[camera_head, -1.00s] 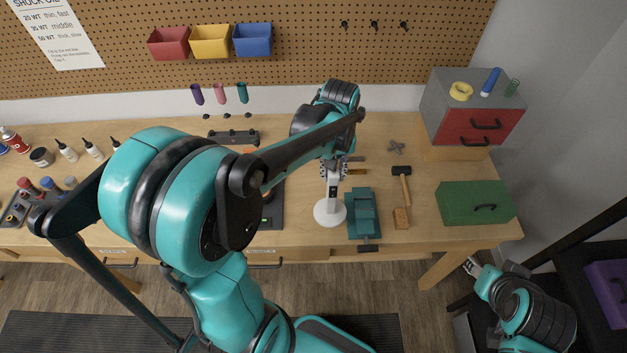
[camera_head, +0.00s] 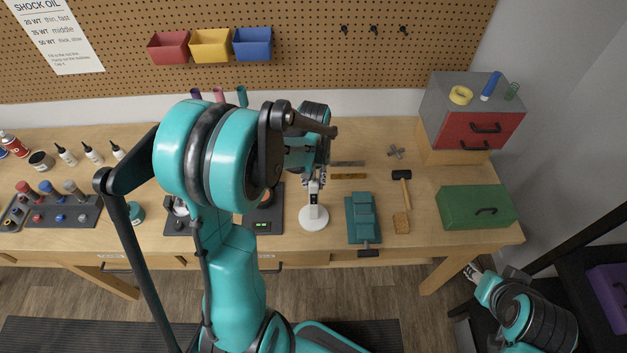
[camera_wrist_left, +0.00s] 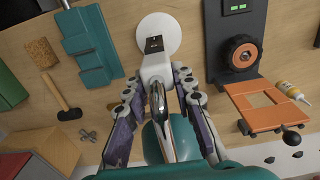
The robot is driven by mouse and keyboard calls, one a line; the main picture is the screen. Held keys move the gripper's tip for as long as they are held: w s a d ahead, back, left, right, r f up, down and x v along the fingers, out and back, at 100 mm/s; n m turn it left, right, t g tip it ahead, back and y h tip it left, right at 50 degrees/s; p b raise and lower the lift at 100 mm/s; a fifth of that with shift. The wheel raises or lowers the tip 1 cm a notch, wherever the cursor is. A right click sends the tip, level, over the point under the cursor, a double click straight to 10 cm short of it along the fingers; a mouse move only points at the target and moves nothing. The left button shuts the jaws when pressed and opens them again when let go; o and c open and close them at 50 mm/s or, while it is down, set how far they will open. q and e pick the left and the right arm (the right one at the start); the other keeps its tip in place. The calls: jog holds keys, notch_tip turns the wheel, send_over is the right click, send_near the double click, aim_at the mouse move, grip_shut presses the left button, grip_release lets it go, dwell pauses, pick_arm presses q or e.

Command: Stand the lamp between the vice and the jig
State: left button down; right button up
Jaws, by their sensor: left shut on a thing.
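The white lamp (camera_head: 314,218) has a round base and stands upright at the bench front; I cannot tell if the base touches the wood. My left gripper (camera_head: 314,182) is shut on its upper part, and its fingers (camera_wrist_left: 160,105) flank the lamp in the wrist view. The teal vice (camera_head: 362,218) is just right of the base, with a small gap. Left of the base is a black device (camera_head: 263,222) with a green display; its orange ring (camera_wrist_left: 244,55) shows in the wrist view. I cannot tell which thing is the jig. My right gripper (camera_head: 473,270) hangs low right; its fingers are unclear.
An orange frame (camera_wrist_left: 265,107) with a black knob lies behind the black device. A hammer (camera_head: 402,186), a tan block (camera_head: 401,223) and a green box (camera_head: 478,207) are right of the vice. Bottles and a rack (camera_head: 55,216) stand at the left.

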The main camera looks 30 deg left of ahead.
pick_arm(q)
jog(key=c, duration=1.7)
grip_release()
jog(key=shift+f, duration=0.2)
jog(key=o, duration=0.4)
jog(key=shift+o, duration=0.2)
jog(key=shift+r, duration=0.2)
